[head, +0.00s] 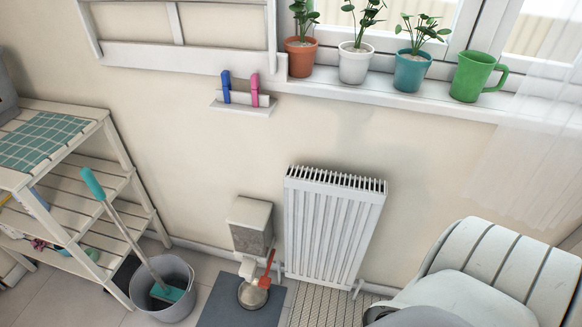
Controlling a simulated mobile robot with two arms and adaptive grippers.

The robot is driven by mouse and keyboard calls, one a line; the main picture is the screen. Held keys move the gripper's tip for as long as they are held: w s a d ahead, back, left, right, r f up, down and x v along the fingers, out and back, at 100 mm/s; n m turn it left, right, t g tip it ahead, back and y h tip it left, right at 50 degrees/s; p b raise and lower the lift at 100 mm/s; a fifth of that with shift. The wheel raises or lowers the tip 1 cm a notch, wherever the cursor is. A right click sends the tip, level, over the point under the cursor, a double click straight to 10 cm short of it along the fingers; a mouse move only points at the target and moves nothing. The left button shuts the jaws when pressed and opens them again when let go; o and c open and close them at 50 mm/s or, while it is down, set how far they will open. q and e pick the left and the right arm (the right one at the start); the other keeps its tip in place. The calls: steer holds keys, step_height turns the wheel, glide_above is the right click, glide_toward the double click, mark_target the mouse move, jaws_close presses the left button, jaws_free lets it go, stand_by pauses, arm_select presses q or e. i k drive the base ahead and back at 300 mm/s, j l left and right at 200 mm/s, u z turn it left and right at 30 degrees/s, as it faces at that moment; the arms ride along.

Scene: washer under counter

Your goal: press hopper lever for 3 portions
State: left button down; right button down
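A grey hopper (251,226) is fixed low on the wall, left of the radiator. A small red-orange lever (267,270) sticks out at its white lower front, slanting up to the right. A round metal bowl (252,295) is on the dark grey mat (218,300) under the hopper. Whether the bowl holds anything is too small to tell. Neither of my grippers is in view.
A white radiator (333,225) stands just right of the hopper. A grey bucket (165,285) with a teal-handled brush (120,224) stands at the left, beside a slatted shelf (82,192). A white slatted chair (500,262) fills the lower right. Potted plants line the windowsill.

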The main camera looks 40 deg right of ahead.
mark_target(264, 282)
steer(key=l, duration=1.45)
